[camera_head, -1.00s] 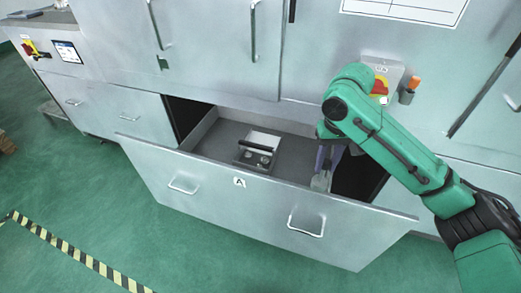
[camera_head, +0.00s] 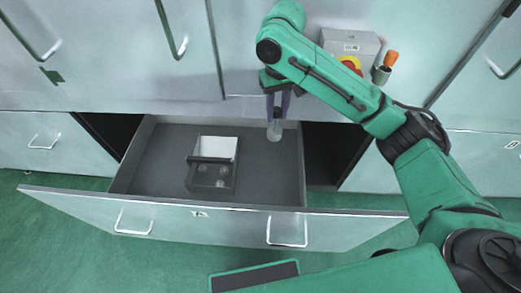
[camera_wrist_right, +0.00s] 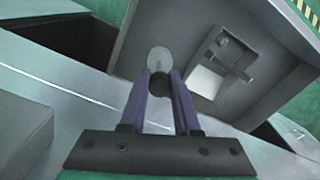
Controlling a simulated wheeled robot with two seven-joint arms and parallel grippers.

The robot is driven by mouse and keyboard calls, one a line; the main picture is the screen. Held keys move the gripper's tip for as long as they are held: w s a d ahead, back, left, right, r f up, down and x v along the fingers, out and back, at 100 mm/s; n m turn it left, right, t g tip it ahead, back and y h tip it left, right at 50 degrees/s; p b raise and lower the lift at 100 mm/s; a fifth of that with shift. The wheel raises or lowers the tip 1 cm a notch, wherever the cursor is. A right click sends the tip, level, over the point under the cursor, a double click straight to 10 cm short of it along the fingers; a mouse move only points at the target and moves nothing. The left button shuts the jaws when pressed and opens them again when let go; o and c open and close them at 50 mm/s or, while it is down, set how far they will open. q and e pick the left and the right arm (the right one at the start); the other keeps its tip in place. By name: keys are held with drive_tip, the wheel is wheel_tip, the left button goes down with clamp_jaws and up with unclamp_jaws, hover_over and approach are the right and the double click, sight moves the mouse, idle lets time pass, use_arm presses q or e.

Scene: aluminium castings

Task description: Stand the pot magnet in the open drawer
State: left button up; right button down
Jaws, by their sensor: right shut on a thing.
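The open drawer (camera_head: 265,180) is pulled out of the grey cabinet; it also shows in the wrist view (camera_wrist_right: 225,110). My right gripper (camera_head: 277,112) points down at the drawer's back right corner. Its purple fingers are shut on the pot magnet (camera_head: 275,131), a small pale grey round piece. In the wrist view the magnet's pale disc (camera_wrist_right: 159,60) shows beyond the fingertips (camera_wrist_right: 160,84), with a dark part between them. The magnet appears over the drawer floor; its exact height I cannot tell. My left gripper is out of view.
A small open box (camera_head: 190,178) with a dark bar across it and round pieces inside stands in the drawer's middle. The drawer floor right of it is bare. A grey switch box (camera_head: 350,45) with a red and yellow knob is on the cabinet behind my arm.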

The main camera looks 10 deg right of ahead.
wheel_tip(320, 180, down, 5)
drive_tip(key=shift+r+b, duration=0.2)
drive_tip(key=shift+b, duration=0.45)
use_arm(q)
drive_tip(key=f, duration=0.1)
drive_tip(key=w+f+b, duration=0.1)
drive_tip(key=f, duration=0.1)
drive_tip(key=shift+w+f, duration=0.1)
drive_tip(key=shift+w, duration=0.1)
use_arm(e)
wheel_tip(320, 180, down, 14)
drive_tip(key=shift+w+r, duration=0.25)
drive_tip(key=shift+w, duration=0.05)
drive_tip(key=c, duration=0.6)
unclamp_jaws()
drive_tip(key=shift+f, duration=0.15)
drive_tip(key=shift+c, duration=0.2)
